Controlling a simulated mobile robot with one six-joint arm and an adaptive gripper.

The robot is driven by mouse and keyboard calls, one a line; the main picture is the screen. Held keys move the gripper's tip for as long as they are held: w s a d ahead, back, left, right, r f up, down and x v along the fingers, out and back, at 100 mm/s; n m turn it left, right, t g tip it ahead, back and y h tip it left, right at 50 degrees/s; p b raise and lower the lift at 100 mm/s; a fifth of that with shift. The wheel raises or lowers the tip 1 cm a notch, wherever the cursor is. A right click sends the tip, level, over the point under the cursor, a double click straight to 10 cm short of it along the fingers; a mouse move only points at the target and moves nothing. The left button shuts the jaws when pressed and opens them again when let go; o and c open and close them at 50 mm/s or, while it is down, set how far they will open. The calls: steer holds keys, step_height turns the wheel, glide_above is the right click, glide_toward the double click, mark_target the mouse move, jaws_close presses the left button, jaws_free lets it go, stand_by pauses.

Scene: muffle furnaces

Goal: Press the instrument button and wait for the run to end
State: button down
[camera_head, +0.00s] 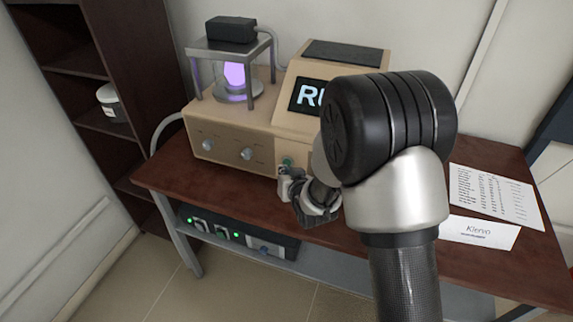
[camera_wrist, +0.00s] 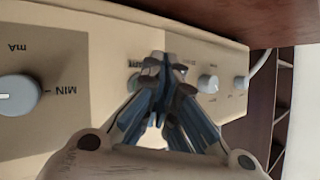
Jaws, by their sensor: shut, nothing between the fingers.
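The beige instrument (camera_head: 235,130) stands on a dark red table. Its tilted display (camera_head: 308,95) is lit with large letters starting "RU"; my arm hides the rest. A purple glow (camera_head: 235,75) shows in the glass vessel on its left part. A green button (camera_head: 287,160) is on the lower front panel. My gripper (camera_head: 286,173) is shut and empty, with its tips at the front panel by this button. In the wrist view the fingertips (camera_wrist: 160,62) meet close to the panel and mostly hide the button; I cannot tell whether they touch it.
Grey knobs (camera_head: 247,154) sit left of the button. A printed sheet (camera_head: 493,193) and a name card (camera_head: 480,232) lie on the table at right. A device with green lights (camera_head: 240,237) is on the shelf below. A dark bookcase (camera_head: 75,65) stands at left.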

steer(key=shift+s+a, duration=0.15)
steer(key=shift+s, duration=0.15)
steer(key=s, duration=0.1)
steer(key=s+a+b, duration=0.1)
steer(key=s, duration=0.2)
steer(key=shift+s+a+b, duration=0.3)
steer(key=shift+s+a, duration=0.05)
steer(key=shift+s, duration=0.05)
stand_by(0.7)
